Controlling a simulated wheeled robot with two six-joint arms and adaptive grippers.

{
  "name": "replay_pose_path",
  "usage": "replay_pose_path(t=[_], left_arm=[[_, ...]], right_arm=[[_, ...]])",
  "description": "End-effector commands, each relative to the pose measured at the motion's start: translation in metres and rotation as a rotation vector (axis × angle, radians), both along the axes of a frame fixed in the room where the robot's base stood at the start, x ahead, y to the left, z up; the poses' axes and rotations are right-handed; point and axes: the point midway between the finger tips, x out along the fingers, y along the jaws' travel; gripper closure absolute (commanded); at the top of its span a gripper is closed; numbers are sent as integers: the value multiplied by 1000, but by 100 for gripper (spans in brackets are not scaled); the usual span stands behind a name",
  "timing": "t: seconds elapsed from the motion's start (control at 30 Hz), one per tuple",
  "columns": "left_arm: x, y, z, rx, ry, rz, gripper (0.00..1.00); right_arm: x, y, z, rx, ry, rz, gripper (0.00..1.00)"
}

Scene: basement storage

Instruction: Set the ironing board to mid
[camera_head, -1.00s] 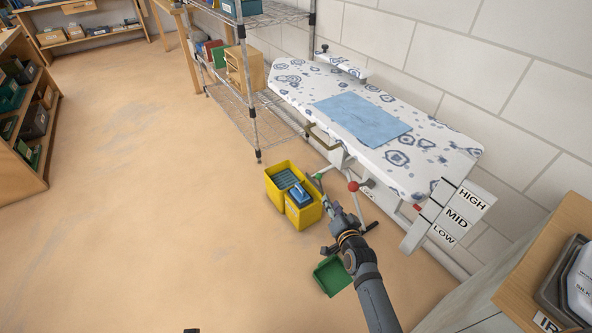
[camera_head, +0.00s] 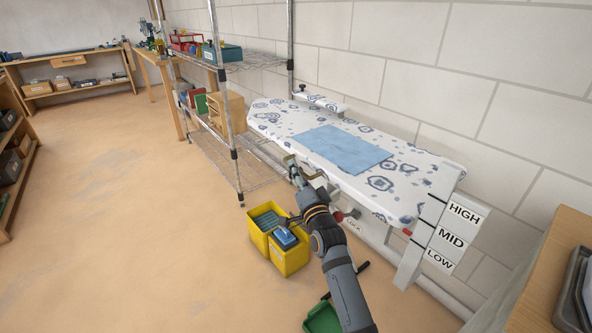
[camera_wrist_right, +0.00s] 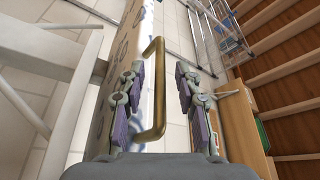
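The ironing board (camera_head: 395,200) has a white cover with blue patterns and a blue cloth (camera_head: 345,149) on top. A scale marked HIGH, MID and LOW (camera_head: 451,238) stands at its right end. A red marker (camera_head: 407,232) sits beside it, seemingly between the MID and LOW lines. My right gripper (camera_head: 294,168) is at the board's front edge. In the right wrist view, my right gripper (camera_wrist_right: 160,95) is open, with a brass handle (camera_wrist_right: 157,90) between its fingers, not gripped. A red knob (camera_head: 338,215) under the board is partly behind my arm. My left gripper is out of view.
A yellow bin (camera_head: 291,262) stands on the floor below my right arm, with a green tray (camera_head: 322,318) nearer. A wire shelf (camera_head: 236,155) stands left of the board. A wooden cabinet (camera_head: 540,265) is at the right. The floor at left is clear.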

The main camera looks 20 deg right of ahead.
Motion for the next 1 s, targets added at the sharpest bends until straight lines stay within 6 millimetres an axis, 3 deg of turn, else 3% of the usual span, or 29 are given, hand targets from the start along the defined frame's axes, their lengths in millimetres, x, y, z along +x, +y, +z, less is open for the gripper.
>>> replay_pose_path(t=[0.13,0.4,0.67,1.0], left_arm=[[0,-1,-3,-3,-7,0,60],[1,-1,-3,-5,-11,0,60],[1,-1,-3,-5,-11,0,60],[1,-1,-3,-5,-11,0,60]], right_arm=[[11,0,2,1,0,0,66],[13,0,2,0,1,-1,66],[13,0,2,0,1,-1,100],[13,0,2,0,1,0,100]])
